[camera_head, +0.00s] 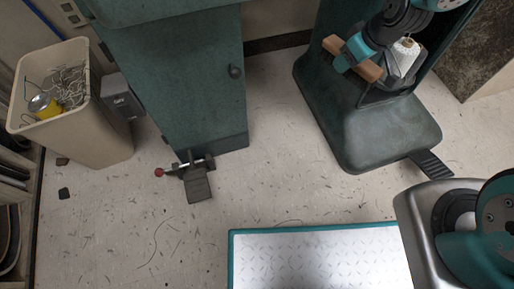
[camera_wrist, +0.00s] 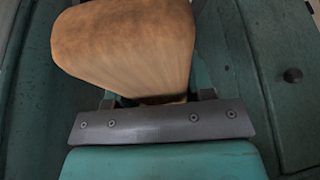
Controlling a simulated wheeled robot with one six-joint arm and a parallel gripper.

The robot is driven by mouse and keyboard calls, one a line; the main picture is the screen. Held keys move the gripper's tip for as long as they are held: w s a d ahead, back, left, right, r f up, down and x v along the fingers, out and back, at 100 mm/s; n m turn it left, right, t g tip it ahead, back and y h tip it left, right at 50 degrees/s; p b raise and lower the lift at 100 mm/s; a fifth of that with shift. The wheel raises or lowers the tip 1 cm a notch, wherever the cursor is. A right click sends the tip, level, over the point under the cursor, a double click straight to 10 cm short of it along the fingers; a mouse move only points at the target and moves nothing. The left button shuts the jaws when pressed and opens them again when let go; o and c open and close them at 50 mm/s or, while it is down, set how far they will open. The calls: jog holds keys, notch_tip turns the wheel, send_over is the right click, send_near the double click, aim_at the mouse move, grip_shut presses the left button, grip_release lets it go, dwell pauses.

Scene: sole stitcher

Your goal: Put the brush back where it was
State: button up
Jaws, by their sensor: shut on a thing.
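The brush shows as a brown wooden block (camera_head: 370,71) at the upper right of the head view, held above the base of the right-hand green machine. My gripper (camera_head: 350,57), teal and dark, is shut on the middle of the brush, with wood sticking out on both sides. In the wrist view the brush's rounded wooden body (camera_wrist: 125,45) fills the upper middle, just beyond the grey plate of my gripper. What lies under the brush is hidden there.
A white thread cone (camera_head: 404,55) stands close to the right of the brush. The green machine base (camera_head: 385,130) has a pedal (camera_head: 430,165). A green cabinet (camera_head: 185,90) and a beige bin (camera_head: 100,130) with wire scraps stand left. Floor between the machines is clear.

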jog(key=s+a+f+n+g+y+b, duration=0.25)
jog(key=a+f+n, duration=0.45)
jog(key=a+f, duration=0.6)
jog(key=n+g+b, duration=0.3)
jog(key=n+b, duration=0.4)
jog(key=b, duration=0.4)
send_over(258, 174)
jog(key=d, duration=0.1)
jog(key=shift+t+h, duration=0.25)
jog(key=shift+h, duration=0.1)
jog(key=f, duration=2.8)
jog(key=shift+w+d+f, duration=0.1)
jog(key=shift+d+f, duration=0.05)
jog(key=shift+d, duration=0.05)
jog(key=shift+f+b, duration=1.45)
jog(key=shift+f, duration=0.9)
jog(key=shift+f, duration=0.2)
jog(key=o, duration=0.8)
jog(key=shift+o, duration=0.2)
jog(key=shift+r, duration=0.2)
